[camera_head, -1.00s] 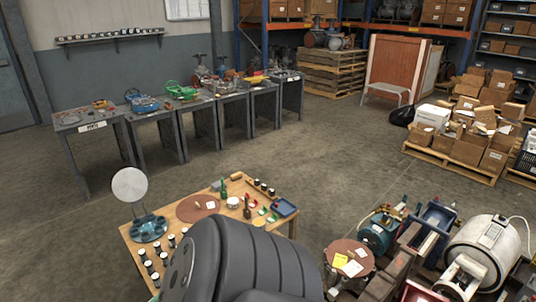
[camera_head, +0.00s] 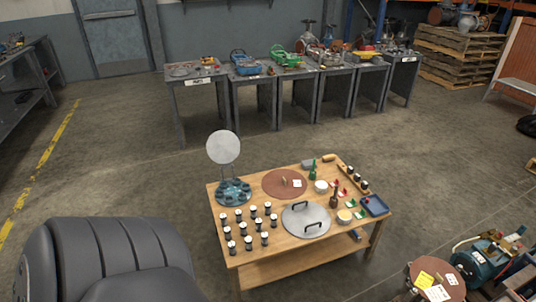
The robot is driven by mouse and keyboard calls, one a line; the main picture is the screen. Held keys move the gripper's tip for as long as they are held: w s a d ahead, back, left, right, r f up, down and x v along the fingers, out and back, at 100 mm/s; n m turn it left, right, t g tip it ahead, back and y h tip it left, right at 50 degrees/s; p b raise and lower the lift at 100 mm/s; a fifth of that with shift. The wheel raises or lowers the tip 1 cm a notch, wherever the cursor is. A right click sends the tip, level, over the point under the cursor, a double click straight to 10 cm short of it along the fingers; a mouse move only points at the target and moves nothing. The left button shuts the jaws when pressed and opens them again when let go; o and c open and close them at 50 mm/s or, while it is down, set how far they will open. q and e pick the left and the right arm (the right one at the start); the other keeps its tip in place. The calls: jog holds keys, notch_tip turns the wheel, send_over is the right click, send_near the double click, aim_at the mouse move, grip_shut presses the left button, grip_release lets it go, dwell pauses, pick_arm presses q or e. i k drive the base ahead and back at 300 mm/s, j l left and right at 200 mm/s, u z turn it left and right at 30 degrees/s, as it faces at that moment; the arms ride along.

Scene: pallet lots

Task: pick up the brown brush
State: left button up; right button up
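A low wooden table (camera_head: 304,255) stands in the middle of the view with many small items on it. A small dark brown upright item with a narrow top (camera_head: 334,198) stands right of the grey disc. A tan-brown rounded block (camera_head: 329,158) lies at the table's back edge. Either could be the brown brush; at this size I cannot tell which. Neither of my grippers is in view.
On the table are a grey disc with two handles (camera_head: 306,221), a reddish-brown disc (camera_head: 277,184), several black-and-white cylinders, a blue tray (camera_head: 374,206) and a round plate on a stand (camera_head: 223,147). Machinery (camera_head: 484,259) stands at lower right.

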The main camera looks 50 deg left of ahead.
aim_at(337, 186)
jog(key=i+j+u, duration=0.8)
jog(key=i, duration=0.3)
jog(key=j, duration=0.05)
